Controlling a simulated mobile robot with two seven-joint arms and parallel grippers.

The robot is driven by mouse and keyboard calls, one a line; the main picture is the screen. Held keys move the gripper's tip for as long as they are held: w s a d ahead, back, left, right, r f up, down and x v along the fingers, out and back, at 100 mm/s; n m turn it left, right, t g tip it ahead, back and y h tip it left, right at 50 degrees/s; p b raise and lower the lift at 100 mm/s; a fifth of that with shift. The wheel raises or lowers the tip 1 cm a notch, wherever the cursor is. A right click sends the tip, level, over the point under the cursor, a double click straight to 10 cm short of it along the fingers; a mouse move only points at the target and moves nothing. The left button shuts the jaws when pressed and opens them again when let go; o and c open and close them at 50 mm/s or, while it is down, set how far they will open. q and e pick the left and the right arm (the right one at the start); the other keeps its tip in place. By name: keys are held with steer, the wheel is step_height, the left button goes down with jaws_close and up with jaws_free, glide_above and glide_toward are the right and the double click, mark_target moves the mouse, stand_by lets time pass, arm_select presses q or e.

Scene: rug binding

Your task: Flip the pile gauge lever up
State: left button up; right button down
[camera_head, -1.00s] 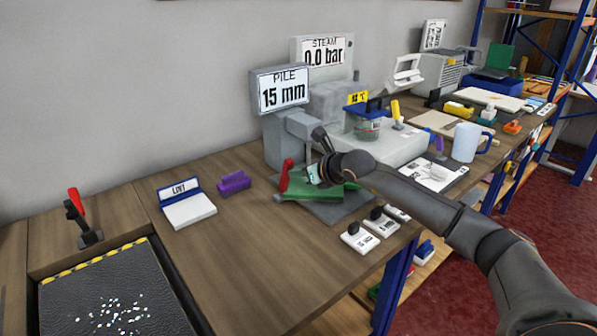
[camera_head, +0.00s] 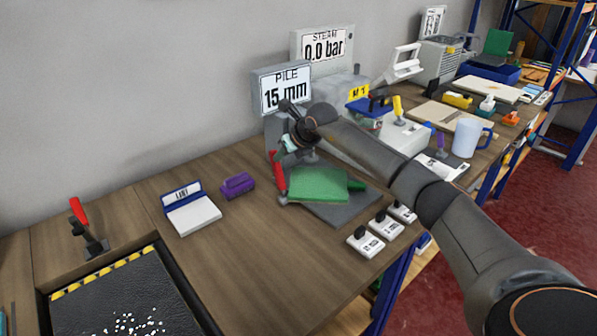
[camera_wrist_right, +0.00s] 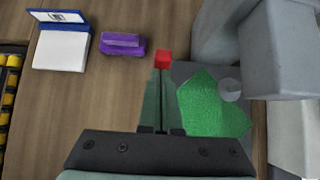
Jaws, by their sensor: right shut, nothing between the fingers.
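The pile gauge has a grey display (camera_head: 285,91) reading "PILE 15 mm" and a grey base plate (camera_head: 345,212). A green rug sample (camera_head: 318,185) lies on the plate. The red lever (camera_head: 278,172) stands nearly upright at the plate's left edge, its top leaning slightly left. My right gripper (camera_head: 287,152) is above and close to the lever's top, with its fingers shut and empty. In the right wrist view the lever's red end (camera_wrist_right: 162,57) shows just beyond the fingertips (camera_wrist_right: 160,75); I cannot tell whether they touch. My left gripper is not in view.
A purple block (camera_head: 238,186) and a white-and-blue labelled box (camera_head: 193,213) stand left of the gauge. A red-handled clamp (camera_head: 80,213) stands far left. The steam unit (camera_head: 326,46) is behind.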

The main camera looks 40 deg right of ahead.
steer(key=shift+w, duration=0.15)
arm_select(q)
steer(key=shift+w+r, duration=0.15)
arm_select(e)
steer(key=shift+w+r, duration=0.1)
steer(key=shift+r, duration=0.2)
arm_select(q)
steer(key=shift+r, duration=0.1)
arm_select(e)
steer(key=shift+d, duration=0.1)
